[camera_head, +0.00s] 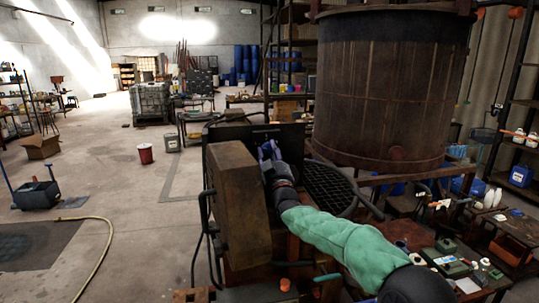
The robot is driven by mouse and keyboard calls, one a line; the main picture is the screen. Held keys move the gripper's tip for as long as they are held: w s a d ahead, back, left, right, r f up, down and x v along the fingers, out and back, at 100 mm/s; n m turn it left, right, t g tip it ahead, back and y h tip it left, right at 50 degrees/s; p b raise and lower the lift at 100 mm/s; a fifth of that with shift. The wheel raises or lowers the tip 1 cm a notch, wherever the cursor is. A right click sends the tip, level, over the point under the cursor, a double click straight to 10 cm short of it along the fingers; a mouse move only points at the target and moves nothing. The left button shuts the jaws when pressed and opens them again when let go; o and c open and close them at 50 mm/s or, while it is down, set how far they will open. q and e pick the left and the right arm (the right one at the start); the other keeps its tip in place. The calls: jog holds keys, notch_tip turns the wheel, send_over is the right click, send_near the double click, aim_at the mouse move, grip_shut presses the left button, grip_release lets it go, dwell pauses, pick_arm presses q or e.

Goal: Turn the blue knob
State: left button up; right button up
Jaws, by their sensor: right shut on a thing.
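My right arm in a green sleeve comes in from the lower right. Its dark gripper (270,157) reaches to the front of a dark upright panel (238,133), beside a brown box-like housing (237,190). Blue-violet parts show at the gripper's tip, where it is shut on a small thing. This appears to be the blue knob (268,147), mostly covered by the gripper; its turned angle cannot be made out. My left gripper is not in view.
A large rusty vat (390,90) stands behind and right of the panel. A round dark grating (328,188) lies right of the gripper. A cluttered bench (470,265) is at the lower right. Open floor with a yellow hose (98,255) lies left.

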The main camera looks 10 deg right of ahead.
jog(key=m, duration=0.1)
jog(key=m+h+b, duration=0.1)
jog(key=shift+a+f+m+b, duration=0.2)
jog(key=shift+f+m+b, duration=0.1)
jog(key=shift+a+m+h+b, duration=0.1)
jog(key=shift+m+h+b, duration=0.5)
jog(key=shift+m, duration=0.5)
jog(key=m+g+h, duration=0.1)
jog(key=m+h, duration=0.1)
jog(key=m, duration=0.2)
jog(key=shift+a+r, duration=0.1)
jog(key=shift+r, duration=0.05)
jog(key=m+h, duration=0.1)
jog(key=m, duration=0.2)
jog(key=shift+a+r+m+g+h+p, duration=0.1)
jog(key=shift+r+m+g+h+p, duration=0.05)
jog(key=shift+m+g+h+p, duration=0.2)
jog(key=m+g+h+p, duration=0.1)
jog(key=m, duration=0.1)
jog(key=m+g+p, duration=0.1)
jog(key=m, duration=0.2)
jog(key=shift+r+m+h, duration=0.15)
jog(key=shift+m+h, duration=0.2)
